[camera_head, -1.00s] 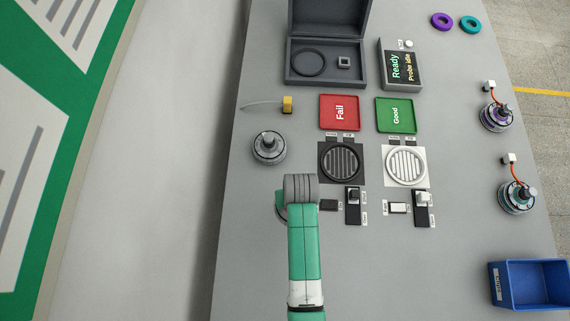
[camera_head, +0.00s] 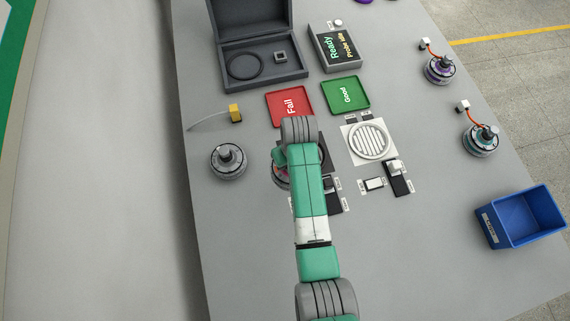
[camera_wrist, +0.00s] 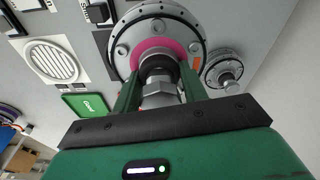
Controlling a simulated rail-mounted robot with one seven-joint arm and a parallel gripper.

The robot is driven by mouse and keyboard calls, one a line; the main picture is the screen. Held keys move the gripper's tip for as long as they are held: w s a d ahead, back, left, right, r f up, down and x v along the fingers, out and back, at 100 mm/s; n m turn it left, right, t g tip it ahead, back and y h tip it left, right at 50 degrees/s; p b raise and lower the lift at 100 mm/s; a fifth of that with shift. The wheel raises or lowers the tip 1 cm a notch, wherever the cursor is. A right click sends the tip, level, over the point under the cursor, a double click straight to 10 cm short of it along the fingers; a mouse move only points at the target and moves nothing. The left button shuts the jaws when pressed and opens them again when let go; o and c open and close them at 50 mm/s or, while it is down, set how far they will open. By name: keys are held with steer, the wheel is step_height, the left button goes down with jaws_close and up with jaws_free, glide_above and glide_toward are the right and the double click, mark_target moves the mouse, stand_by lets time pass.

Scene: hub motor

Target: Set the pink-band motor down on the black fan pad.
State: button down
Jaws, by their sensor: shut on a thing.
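My gripper (camera_wrist: 158,86) is shut on the shaft end of the pink-band motor (camera_wrist: 117,40), a round grey motor with a pink ring around its hub. In the head view my arm covers most of the motor (camera_head: 281,178); only its left part shows. The black fan pad (camera_head: 324,153) is mostly hidden behind my arm, with only its right side showing. The motor appears at the pad's left side in that view. I cannot tell its height or whether it touches anything.
A plain grey motor (camera_head: 229,161) stands on the table to the left. The white fan pad (camera_head: 369,141) is right of the black one, with switches (camera_head: 397,178) in front. The red Fail tray (camera_head: 286,107) and green Good tray (camera_head: 346,94) lie behind. A blue bin (camera_head: 522,216) is at right.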

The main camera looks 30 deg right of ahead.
steer(key=w+d+b, duration=0.7)
steer(key=d+b, duration=0.4)
steer(key=b, duration=0.1)
steer(key=shift+w, duration=0.3)
steer(key=shift+r, duration=0.15)
step_height(320, 180, down, 11)
steer(key=b, duration=0.7)
steer(key=shift+b, duration=0.35)
steer(key=shift+f+b, duration=0.55)
steer(key=shift+f, duration=0.25)
